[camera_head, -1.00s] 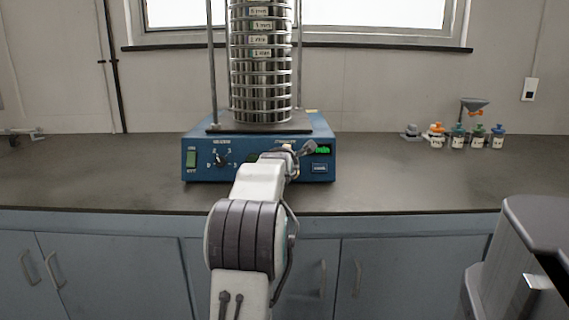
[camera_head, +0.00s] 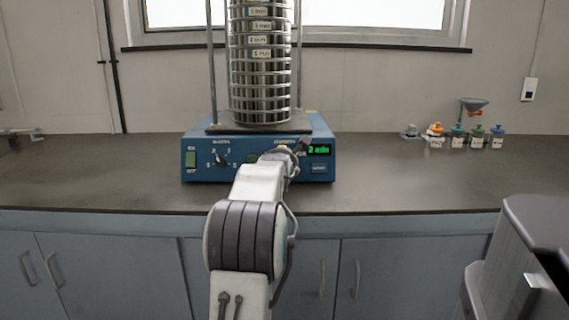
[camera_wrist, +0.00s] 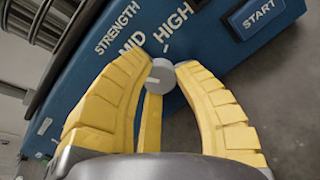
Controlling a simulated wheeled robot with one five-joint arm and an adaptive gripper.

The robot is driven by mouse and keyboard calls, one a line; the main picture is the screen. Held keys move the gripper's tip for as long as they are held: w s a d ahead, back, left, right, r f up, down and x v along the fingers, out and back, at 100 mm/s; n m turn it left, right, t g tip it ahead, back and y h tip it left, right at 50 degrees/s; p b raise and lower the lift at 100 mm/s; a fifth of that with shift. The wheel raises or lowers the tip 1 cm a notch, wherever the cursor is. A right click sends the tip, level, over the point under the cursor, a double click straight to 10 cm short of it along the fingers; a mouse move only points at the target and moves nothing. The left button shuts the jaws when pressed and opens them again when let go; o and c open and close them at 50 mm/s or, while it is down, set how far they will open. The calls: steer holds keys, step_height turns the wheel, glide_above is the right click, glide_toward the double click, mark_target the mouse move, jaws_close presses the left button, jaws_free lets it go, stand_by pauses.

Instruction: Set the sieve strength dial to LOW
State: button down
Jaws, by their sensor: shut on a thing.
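The strength dial (camera_wrist: 163,74) is a small grey round knob on the blue front panel of the sieve shaker (camera_head: 200,172). My gripper (camera_wrist: 161,63) has its yellow fingers closed around the dial from both sides in the wrist view. A pale line on the dial's face points towards the left finger, away from the HIGH label. The labels STRENGTH, MID and HIGH are readable; no LOW label shows, and the left finger covers that side. In the head view my gripper (camera_head: 295,151) is at the panel's right half and hides the dial.
A steel sieve stack (camera_head: 262,75) stands on the shaker between two rods. A green display (camera_head: 319,150) reads 2 min, above the START button (camera_head: 319,168). A second knob (camera_head: 221,160) and a green switch (camera_head: 191,158) are to the left. Small bottles (camera_head: 458,138) stand at right.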

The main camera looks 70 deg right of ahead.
steer(key=c, duration=0.9)
jaws_free()
steer(key=shift+w, duration=0.1)
steer(key=v, duration=1.2)
steer(key=shift+o, duration=0.2)
